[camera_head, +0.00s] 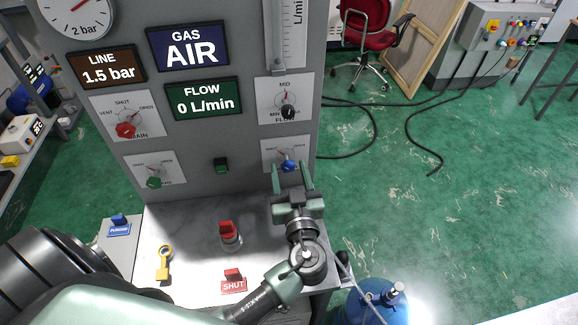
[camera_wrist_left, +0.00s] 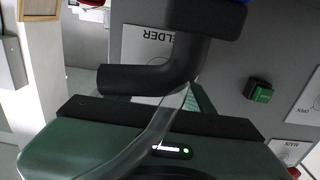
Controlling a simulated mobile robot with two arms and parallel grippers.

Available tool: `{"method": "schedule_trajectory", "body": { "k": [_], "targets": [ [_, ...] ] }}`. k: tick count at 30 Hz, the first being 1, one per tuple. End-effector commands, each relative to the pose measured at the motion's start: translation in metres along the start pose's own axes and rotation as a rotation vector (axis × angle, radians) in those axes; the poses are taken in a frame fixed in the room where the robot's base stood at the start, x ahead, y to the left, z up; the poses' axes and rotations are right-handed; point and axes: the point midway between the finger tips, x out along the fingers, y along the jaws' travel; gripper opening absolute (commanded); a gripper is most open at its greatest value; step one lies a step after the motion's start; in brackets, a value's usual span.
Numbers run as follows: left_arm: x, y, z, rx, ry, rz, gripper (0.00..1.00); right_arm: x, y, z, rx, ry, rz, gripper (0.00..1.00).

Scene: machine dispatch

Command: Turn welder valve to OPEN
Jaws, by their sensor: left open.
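The blue welder valve knob (camera_head: 288,166) sits on a white plate low on the right of the grey panel. The plate's label partly shows in the left wrist view, ending in "ELDER" (camera_wrist_left: 158,38). A small pointer shows above the knob, but I cannot tell its exact setting. My left gripper (camera_head: 291,178) is open, its two green fingers pointing up at the panel on either side just below the knob. I cannot tell whether they touch it. In the left wrist view a dark bent part (camera_wrist_left: 160,78) covers much of the plate. My right gripper is not in view.
The panel holds a red knob (camera_head: 126,130), a green knob (camera_head: 154,183), a black flow knob (camera_head: 288,112) and a green button (camera_head: 221,165). Displays read AIR, 1.5 bar and 0 L/min. A red-topped item (camera_head: 228,232) and yellow tool (camera_head: 164,262) are on the ledge.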

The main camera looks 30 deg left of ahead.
Motion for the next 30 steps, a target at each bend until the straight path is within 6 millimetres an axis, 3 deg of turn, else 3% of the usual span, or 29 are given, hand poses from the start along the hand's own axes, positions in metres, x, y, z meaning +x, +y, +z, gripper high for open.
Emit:
{"method": "schedule_trajectory", "body": {
  "k": [8, 14, 23, 30],
  "targets": [
    [0.002, 0.0, 0.001, 0.0, -0.001, 0.0, 0.52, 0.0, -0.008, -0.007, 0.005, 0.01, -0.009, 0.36],
    [0.002, 0.0, 0.001, 0.0, -0.001, 0.0, 0.0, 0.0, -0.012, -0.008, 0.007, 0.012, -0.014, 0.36],
    [0.002, 0.0, 0.002, 0.023, -0.001, 0.0, 0.0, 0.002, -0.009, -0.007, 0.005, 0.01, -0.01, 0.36],
    [0.002, -0.001, 0.003, 0.137, -0.001, -0.002, 0.0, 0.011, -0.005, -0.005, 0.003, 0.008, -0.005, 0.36]
  ]
}}
